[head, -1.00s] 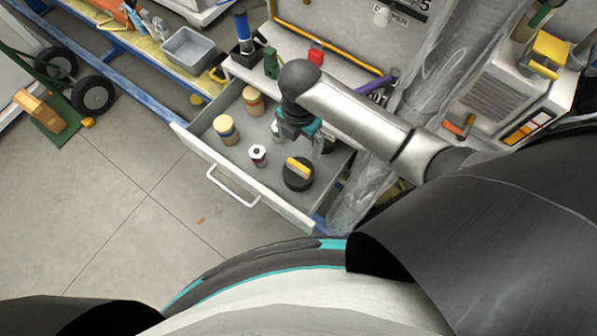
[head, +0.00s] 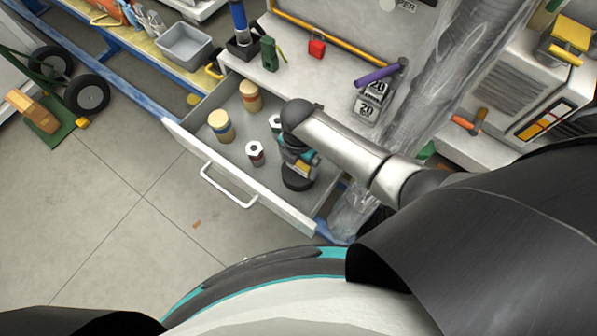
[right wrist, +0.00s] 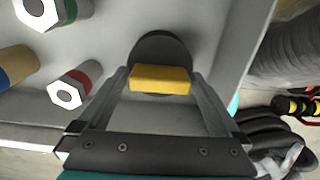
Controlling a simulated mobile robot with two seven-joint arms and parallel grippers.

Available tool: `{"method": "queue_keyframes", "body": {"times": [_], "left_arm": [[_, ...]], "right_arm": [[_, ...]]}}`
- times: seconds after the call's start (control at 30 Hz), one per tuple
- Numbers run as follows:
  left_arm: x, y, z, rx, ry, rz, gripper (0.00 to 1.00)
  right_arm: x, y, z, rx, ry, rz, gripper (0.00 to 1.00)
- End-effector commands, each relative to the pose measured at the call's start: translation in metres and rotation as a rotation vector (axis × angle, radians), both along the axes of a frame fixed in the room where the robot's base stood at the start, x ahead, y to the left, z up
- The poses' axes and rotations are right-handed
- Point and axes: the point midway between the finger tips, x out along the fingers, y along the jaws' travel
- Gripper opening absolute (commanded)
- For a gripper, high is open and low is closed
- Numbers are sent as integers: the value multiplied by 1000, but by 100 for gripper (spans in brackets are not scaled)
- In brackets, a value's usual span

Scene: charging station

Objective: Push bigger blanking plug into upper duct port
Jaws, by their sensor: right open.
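The bigger blanking plug, a black disc with a yellow bar handle, lies in the open drawer (head: 283,207). In the head view the plug (head: 297,184) is partly hidden under my right gripper (head: 299,170). In the right wrist view the plug's yellow handle (right wrist: 160,79) sits between the two fingers of the right gripper (right wrist: 160,74). My left gripper is not in view. I cannot make out the upper duct port.
Two tan-topped jars (head: 220,126) and a small red-and-white fitting with a hex top (head: 255,153) share the drawer. A green-banded one is partly hidden by my arm. The bench above holds a red padlock (head: 317,47) and a purple-handled tool (head: 380,74).

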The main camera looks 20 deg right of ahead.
Motion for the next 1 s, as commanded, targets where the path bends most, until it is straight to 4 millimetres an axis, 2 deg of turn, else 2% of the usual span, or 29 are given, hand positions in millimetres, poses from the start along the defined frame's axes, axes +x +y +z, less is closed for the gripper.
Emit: {"method": "queue_keyframes", "body": {"times": [0.23,1.0], "left_arm": [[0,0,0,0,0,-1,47],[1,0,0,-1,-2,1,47]], "right_arm": [[0,0,-1,0,0,0,99],[0,0,-1,0,0,-1,12]]}}
